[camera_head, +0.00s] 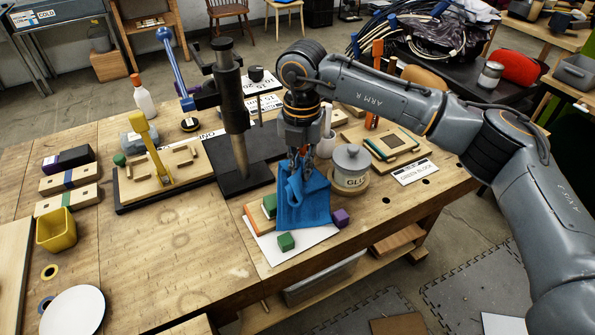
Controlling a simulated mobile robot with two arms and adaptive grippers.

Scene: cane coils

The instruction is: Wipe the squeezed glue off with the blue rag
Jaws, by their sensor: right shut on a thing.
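The blue rag (303,203) hangs from my right gripper (300,160), which is shut on its gathered top. The rag hangs over a white board or sheet (275,252) with an orange edge near the front of the workbench. I cannot tell whether the rag touches it. No squeezed glue can be made out; the rag hides part of that area. A grey-lidded glue pot (351,178) stands just right of the rag. My left gripper is not in view.
A green cube (286,241) and a purple cube (341,217) lie close to the rag. A black press (234,120) stands to its left. A yellow bin (57,230) and white plate (73,311) are at the far left. The front middle of the workbench (180,260) is clear.

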